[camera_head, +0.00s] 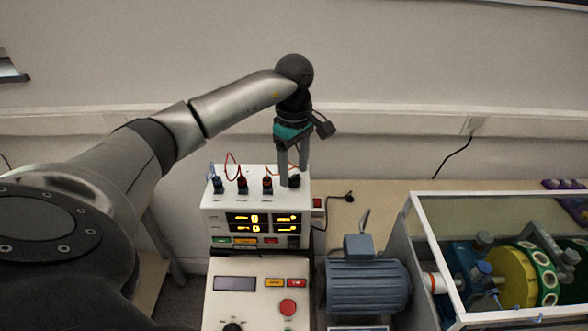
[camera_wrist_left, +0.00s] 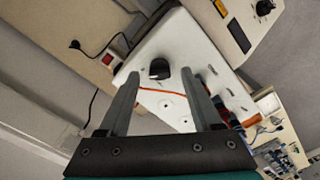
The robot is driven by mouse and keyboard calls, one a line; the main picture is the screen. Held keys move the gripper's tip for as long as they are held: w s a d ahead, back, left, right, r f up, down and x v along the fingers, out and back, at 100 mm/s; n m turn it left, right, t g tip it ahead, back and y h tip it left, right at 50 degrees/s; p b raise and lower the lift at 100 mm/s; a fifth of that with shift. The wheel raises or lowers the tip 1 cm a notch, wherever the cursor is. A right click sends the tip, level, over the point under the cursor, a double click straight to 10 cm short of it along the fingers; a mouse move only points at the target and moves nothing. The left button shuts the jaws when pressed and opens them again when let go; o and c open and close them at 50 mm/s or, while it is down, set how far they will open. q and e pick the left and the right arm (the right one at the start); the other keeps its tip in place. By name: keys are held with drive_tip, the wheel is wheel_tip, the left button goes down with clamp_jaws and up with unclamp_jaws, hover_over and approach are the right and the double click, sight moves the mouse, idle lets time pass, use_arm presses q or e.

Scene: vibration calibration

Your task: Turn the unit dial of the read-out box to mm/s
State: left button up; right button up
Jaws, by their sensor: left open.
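The white read-out box (camera_head: 208,212) stands in the middle of the head view, with lit yellow displays on its front. Its black dial (camera_head: 294,182) is at the right end of the top panel. The dial also shows in the left wrist view (camera_wrist_left: 159,69), as a round black knob on the white panel. My left gripper (camera_head: 293,176) is open and points down at the dial. In the left wrist view the dial appears between the two fingertips (camera_wrist_left: 160,76). I cannot tell whether the fingers touch it. The dial's unit markings are too small to read. My right gripper is not in view.
Plugs with red and blue leads (camera_head: 242,184) stand left of the dial on the box top. A control panel with a red button (camera_head: 288,307) lies in front. A blue-grey motor (camera_head: 368,286) and a framed rotor enclosure (camera_head: 430,240) stand to the right.

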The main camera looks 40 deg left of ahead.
use_arm(q)
drive_tip(key=shift+f, duration=0.5)
clamp_jaws()
idle(0.3)
